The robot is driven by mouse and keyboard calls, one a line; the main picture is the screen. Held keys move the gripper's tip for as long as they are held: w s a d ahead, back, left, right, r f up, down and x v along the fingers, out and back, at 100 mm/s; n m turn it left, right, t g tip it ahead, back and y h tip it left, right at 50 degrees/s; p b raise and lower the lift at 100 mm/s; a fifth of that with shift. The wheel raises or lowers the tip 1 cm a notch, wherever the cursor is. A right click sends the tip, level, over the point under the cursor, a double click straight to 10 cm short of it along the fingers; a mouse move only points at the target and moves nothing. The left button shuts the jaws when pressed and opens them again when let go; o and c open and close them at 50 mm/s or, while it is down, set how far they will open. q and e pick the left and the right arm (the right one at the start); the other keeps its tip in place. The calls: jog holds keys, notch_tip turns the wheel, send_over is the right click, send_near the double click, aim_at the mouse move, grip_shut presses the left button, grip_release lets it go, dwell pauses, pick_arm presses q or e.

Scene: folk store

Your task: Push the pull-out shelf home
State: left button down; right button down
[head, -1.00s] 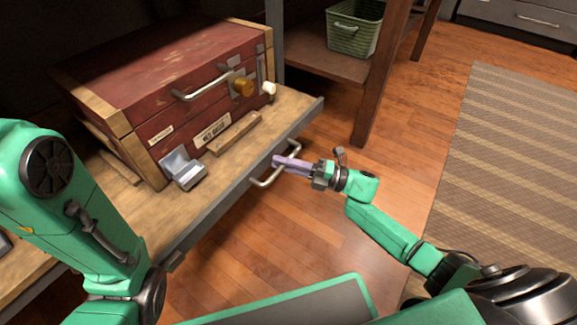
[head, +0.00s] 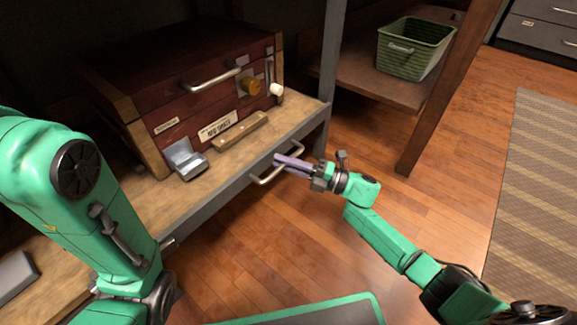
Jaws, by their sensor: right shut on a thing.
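The pull-out shelf (head: 232,180) is a wooden board with a grey front edge, at the left and middle of the head view. It carries a dark red box (head: 190,85) with wooden corners. A metal bar handle (head: 262,180) sticks out from the shelf's front. My right gripper (head: 283,162) reaches in from the right, and its purple fingers are shut on this handle. My left arm (head: 75,200) comes in at the left; its gripper is out of view.
A small metal piece (head: 184,159) and a wooden strip (head: 240,131) lie on the shelf before the box. A green basket (head: 415,48) stands on a lower rack at right. A brown post (head: 445,90) stands right of the shelf. Wooden floor lies open in front.

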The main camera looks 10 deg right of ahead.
jog(key=shift+w, duration=0.15)
jog(key=c, duration=0.8)
grip_release()
jog(key=shift+a, duration=0.1)
jog(key=shift+c, duration=0.2)
jog(key=p+v, duration=0.4)
jog(key=v, duration=1)
jog(key=shift+d, duration=0.3)
